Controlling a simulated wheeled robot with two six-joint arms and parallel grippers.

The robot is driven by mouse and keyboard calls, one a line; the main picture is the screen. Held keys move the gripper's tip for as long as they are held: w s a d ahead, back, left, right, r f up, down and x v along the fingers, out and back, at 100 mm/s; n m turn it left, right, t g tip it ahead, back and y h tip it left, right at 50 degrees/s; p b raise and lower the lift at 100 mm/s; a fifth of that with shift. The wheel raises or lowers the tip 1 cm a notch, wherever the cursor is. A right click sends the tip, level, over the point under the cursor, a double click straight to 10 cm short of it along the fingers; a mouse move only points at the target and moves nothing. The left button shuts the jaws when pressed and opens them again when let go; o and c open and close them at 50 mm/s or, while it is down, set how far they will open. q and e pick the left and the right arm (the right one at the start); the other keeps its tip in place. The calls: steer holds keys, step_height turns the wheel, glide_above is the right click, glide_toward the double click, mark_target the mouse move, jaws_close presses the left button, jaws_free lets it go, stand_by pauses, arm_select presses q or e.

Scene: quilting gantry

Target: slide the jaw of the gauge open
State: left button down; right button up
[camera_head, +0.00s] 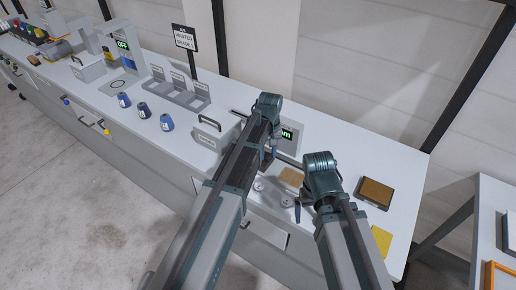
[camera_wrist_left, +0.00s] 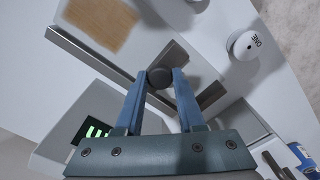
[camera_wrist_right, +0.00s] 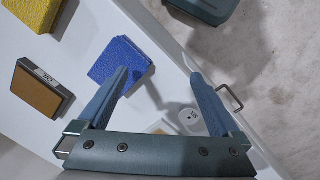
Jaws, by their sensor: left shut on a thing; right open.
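The gauge shows in the left wrist view as a long grey rail (camera_wrist_left: 90,55) with a sliding plate and a dark round knob (camera_wrist_left: 159,78). Its display box (camera_wrist_left: 92,132) has green characters. In the head view the gauge's display (camera_head: 288,134) is partly hidden behind my left arm. My left gripper (camera_wrist_left: 160,73) is shut on the knob, one finger on each side. My right gripper (camera_wrist_right: 158,75) is open and empty, to the right of the gauge above the worktop; it also shows in the head view (camera_head: 298,207).
A tan square (camera_head: 291,177) and white discs (camera_head: 258,185) lie near the gauge. A brown block (camera_head: 376,192), a yellow block (camera_head: 382,240) and a blue block (camera_wrist_right: 118,60) are at the right end. A handled grey box (camera_head: 209,132) stands left of my left arm.

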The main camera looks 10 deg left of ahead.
mark_target(269, 156)
arm_select(q)
steer(key=shift+s+d, duration=0.1)
steer(key=shift+d, duration=0.1)
steer(key=c, duration=0.9)
jaws_free()
steer(key=o, duration=0.4)
steer(key=shift+d, duration=0.1)
steer(key=shift+c, duration=0.2)
arm_select(e)
steer(key=shift+r, duration=0.1)
arm_select(q)
steer(key=shift+r+p, duration=0.9)
step_height(269, 156, up, 12)
steer(key=p, duration=1.2)
arm_select(e)
step_height(269, 156, up, 14)
steer(key=shift+f, duration=0.2)
